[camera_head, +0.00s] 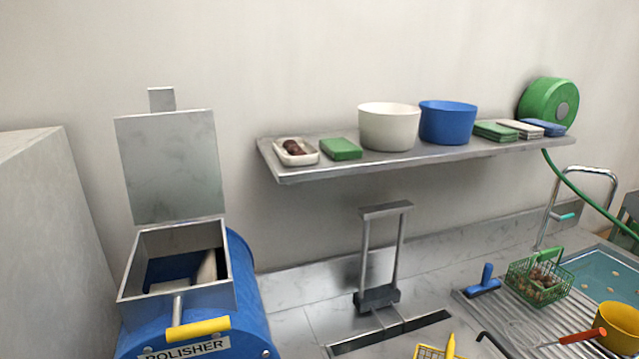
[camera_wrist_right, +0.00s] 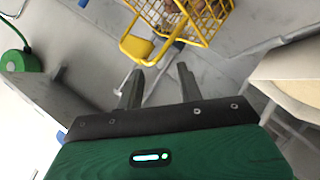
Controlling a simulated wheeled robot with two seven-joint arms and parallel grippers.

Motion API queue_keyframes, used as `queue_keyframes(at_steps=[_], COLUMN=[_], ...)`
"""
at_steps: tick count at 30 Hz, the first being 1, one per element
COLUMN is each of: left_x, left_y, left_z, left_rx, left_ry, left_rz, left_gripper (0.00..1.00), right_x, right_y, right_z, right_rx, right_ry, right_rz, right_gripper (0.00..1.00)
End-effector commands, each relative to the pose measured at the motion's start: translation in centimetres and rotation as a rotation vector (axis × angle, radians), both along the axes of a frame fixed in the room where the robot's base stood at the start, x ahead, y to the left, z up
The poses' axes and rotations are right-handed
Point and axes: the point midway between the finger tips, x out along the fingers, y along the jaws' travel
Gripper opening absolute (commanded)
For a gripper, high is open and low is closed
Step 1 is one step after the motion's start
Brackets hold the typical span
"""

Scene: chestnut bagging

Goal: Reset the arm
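My right gripper (camera_wrist_right: 160,72) shows in the right wrist view with its two dark fingers spread apart and nothing between them. Beyond its fingertips is a yellow wire basket (camera_wrist_right: 203,38) with brown, rounded contents, probably chestnuts. A yellow flat piece (camera_wrist_right: 136,48) of the basket lies near the left finger; I cannot tell the exact gap. Neither gripper shows in the head view, and my left gripper is in no view. A yellow basket (camera_head: 428,351) is cut off at the bottom edge of the head view.
The blue polisher (camera_head: 255,290) stands at left, its lid (camera_head: 170,165) raised. A wall shelf (camera_head: 400,160) holds a white tub (camera_head: 389,127), a blue tub (camera_head: 447,122) and folded cloths.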

Motion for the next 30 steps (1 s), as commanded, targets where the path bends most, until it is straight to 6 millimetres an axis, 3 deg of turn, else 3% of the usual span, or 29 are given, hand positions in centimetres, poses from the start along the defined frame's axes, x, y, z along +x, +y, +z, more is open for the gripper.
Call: queue_keyframes(at_steps=[3, 6, 16, 23, 30], left_x=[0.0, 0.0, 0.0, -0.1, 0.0], left_y=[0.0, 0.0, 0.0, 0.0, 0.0], left_z=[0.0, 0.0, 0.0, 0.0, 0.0], left_rx=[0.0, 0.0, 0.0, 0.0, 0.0], left_ry=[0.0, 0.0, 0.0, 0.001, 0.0], left_rz=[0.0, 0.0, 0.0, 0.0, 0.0], left_gripper=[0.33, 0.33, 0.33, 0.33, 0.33], right_x=[-4.5, -8.2, -18.7, -16.9, -16.1], right_y=[-0.6, -0.6, 0.4, 0.6, 0.8], right_z=[-4.0, -6.5, -10.3, -16.5, -25.1], right_rx=[0.172, 0.288, 0.521, 0.511, 0.5], right_ry=[0.219, 0.379, 0.788, 0.805, 0.834], right_rz=[-0.116, -0.206, -0.437, -0.439, -0.444], right_gripper=[0.37, 0.37, 0.37, 0.37, 0.37])
